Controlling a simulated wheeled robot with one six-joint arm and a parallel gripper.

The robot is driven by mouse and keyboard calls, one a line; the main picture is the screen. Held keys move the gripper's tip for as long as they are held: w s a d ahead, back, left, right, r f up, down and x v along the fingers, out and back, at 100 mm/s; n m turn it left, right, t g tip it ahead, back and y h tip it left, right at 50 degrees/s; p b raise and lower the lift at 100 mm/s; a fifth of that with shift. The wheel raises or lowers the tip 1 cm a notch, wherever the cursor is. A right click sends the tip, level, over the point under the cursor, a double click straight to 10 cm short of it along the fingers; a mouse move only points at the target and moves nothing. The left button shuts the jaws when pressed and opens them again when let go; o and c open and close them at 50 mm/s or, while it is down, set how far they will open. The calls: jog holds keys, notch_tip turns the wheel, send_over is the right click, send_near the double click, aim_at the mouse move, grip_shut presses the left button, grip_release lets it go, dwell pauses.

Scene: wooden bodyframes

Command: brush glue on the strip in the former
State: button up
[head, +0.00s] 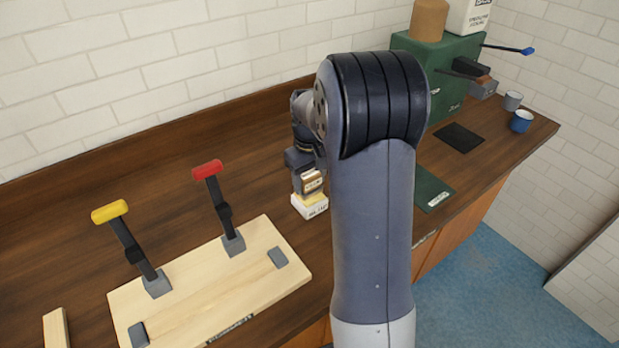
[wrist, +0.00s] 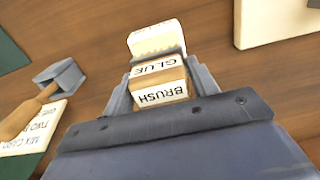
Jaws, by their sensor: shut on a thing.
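My gripper (head: 306,168) is shut on the glue brush (head: 313,181), a brown block with white labels. In the wrist view my gripper (wrist: 155,100) has the brush (wrist: 158,92) between its jaws, with a cream end (wrist: 156,38) beyond. In the head view a white lettered block (head: 312,207) is just below the brush; I cannot tell whether it is separate. The pale wooden former (head: 205,285) lies left of my gripper, with a yellow-handled clamp (head: 130,245) and a red-handled clamp (head: 220,208), both handles raised. I cannot make out a strip in it.
A pale wooden piece (head: 56,328) lies at the far left. A green cabinet (head: 440,60), a green mat (head: 428,185), a dark pad (head: 460,137) and cups (head: 521,121) are at the right. The wrist view shows a grey holder (wrist: 62,76), a wooden handle (wrist: 28,112) and a mix card (wrist: 38,128).

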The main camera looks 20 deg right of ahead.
aim_at(310, 174)
jog(key=shift+f+b, duration=0.3)
jog(key=shift+f, duration=0.3)
dwell(1.4)
jog(key=shift+r, duration=0.1)
notch_tip(310, 174, up, 7)
jog(key=p, duration=0.5)
jog(key=shift+p, duration=0.35)
dwell(0.6)
